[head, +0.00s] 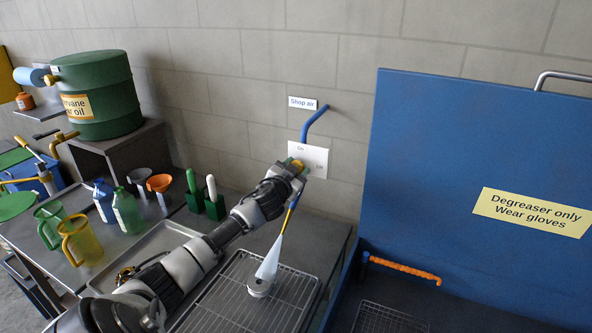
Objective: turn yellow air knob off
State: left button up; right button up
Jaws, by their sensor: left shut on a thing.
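The yellow air knob (297,163) sits in front of a white plate (316,158) on the block wall, under the "Shop air" label (302,103). The plate carries small lettering, with "On" at its top and what looks like "Off" at its right. My left gripper (294,168) reaches up from the lower left and is shut on the knob, hiding much of it. The knob's exact turn angle is hard to tell. A blue air pipe (314,121) comes down from above to the plate. My right gripper is out of view.
A blue degreaser lid (466,150) stands at the right. Jugs (80,240), bottles (127,211) and brushes (213,197) crowd the left bench.

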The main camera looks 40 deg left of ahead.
pick_arm(q)
jog(key=m, duration=0.6)
jog(key=shift+a+r+m, duration=0.15)
jog(key=shift+m, duration=0.15)
jog(key=m, duration=0.6)
jog(key=shift+r+p, duration=0.15)
jog(key=shift+p, duration=0.25)
jog(key=shift+s+m, duration=0.1)
jog(key=shift+m, duration=0.2)
jog(key=o, duration=0.9)
